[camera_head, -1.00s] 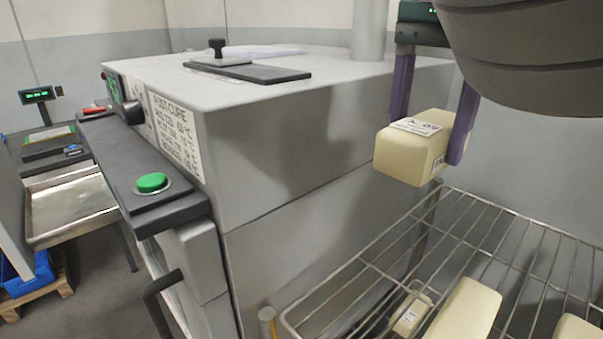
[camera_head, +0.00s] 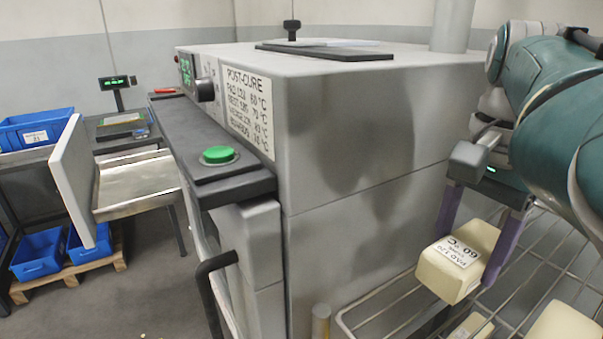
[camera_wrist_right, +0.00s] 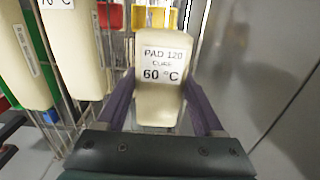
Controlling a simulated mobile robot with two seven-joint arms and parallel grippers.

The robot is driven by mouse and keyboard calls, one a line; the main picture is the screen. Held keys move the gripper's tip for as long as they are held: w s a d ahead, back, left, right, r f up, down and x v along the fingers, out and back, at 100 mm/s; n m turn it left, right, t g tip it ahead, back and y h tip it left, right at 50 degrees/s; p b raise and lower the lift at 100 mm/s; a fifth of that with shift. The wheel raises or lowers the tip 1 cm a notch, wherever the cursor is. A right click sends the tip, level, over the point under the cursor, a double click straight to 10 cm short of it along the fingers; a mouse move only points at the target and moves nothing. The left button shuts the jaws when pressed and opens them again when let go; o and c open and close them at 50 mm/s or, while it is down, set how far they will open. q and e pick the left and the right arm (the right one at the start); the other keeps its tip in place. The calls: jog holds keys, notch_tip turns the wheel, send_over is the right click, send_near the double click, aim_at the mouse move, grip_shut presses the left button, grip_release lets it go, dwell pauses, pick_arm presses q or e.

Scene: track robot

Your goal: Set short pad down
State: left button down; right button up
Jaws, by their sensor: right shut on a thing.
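A cream block-shaped pad (camera_head: 443,274) labelled "PAD 120 CURE 60 °C" is held between the two purple fingers of my right gripper (camera_head: 480,245). It hangs above the wire rack (camera_head: 372,318), slightly tilted in the head view. In the right wrist view the pad (camera_wrist_right: 158,100) is between the fingers of my right gripper (camera_wrist_right: 158,103), with its label facing the camera. Other cream pads lie on the rack, one at the lower right (camera_head: 566,325) and a small labelled one (camera_head: 470,325) below the held pad. My left gripper is not in view.
The grey post-cure oven (camera_head: 375,130) stands left of the rack, with a green button (camera_head: 218,155) on its front ledge. A metal tray (camera_head: 135,185) and blue bins (camera_head: 40,252) are further left. Longer cream pads (camera_wrist_right: 72,50) stand left of the held pad in the wrist view.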

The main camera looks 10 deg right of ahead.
aim_at(470, 243)
jog(key=shift+f, duration=1.95)
jog(key=o, duration=1.3)
jog(key=shift+f, duration=0.1)
jog(key=shift+o, duration=0.2)
notch_tip(470, 243, up, 12)
jog(key=shift+r, duration=0.15)
